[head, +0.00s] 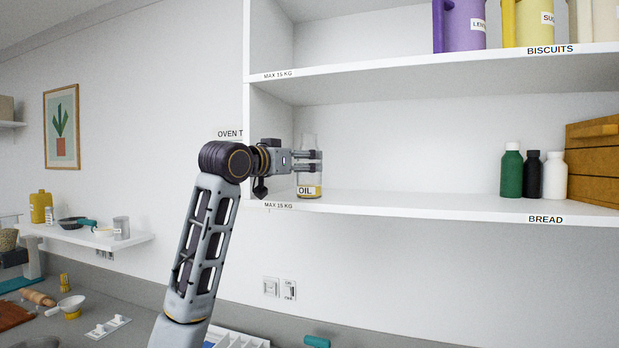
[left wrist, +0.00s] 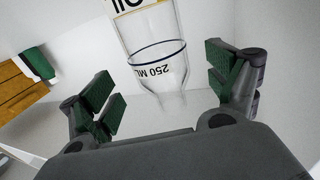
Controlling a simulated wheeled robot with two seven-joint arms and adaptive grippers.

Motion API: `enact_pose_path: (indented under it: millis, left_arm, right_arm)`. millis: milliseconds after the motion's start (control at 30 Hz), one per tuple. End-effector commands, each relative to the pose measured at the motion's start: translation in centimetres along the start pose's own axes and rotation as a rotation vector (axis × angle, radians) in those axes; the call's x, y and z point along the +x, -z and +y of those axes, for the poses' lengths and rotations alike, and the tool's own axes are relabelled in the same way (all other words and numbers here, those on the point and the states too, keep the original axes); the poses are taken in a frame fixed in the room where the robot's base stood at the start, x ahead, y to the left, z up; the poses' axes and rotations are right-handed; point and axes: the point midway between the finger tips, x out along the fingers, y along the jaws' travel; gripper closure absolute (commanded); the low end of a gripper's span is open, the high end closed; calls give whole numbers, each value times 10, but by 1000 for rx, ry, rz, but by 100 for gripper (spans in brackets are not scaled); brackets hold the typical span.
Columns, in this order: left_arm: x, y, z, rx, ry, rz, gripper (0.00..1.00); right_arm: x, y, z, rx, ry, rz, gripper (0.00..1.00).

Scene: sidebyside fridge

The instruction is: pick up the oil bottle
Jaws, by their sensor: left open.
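The oil bottle (head: 309,180) is clear glass with an OIL label and a little yellow liquid low down. It stands upright near the left end of the middle shelf. My left gripper (head: 314,161) reaches in from the left at the bottle's upper part. In the left wrist view the bottle (left wrist: 160,62) shows upside down, with a 250 ML mark and its neck towards the palm. The green-padded fingers of the left gripper (left wrist: 165,90) are open, one on each side of the bottle, with gaps between pads and glass. My right gripper is not in view.
The middle shelf (head: 420,204) is bare from the oil bottle to the green bottle (head: 512,170), black bottle (head: 533,175) and white bottle (head: 554,175). A wooden drawer box (head: 593,160) stands at the right. The side panel (head: 262,130) rises left of the oil bottle; the upper shelf (head: 430,66) lies above.

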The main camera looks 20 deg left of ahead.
Motion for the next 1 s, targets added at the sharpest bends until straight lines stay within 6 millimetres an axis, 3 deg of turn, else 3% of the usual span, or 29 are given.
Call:
enact_pose_path:
  millis: [467, 1000]
  left_arm:
    - [5, 0, 0, 0, 0, -2, 11]
    - [46, 1, 0, -1, -1, -2, 11]
  right_arm:
    - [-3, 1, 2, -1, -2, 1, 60]
    - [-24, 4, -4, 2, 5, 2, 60]
